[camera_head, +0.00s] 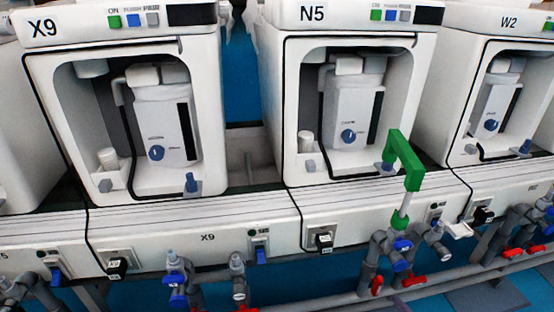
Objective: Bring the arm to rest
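Neither of my arms nor grippers shows in the head view. The view is filled by a row of white test machines. The machine marked N5 (290,110) stands right of the middle. The machine marked X9 (45,120) stands at the left. The machine marked W2 (455,80) is partly cut off at the right. A green angled handle (405,160) on a pale stem stands upright on a pipe fitting in front of the N5 machine.
Grey pipes with blue fittings (178,280) and red valve levers (413,280) run along the front, below the white front panel (200,238). Black plugs (117,268) sit in sockets on the panel. A gap (245,150) separates the X9 and N5 machines. Blue floor shows below.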

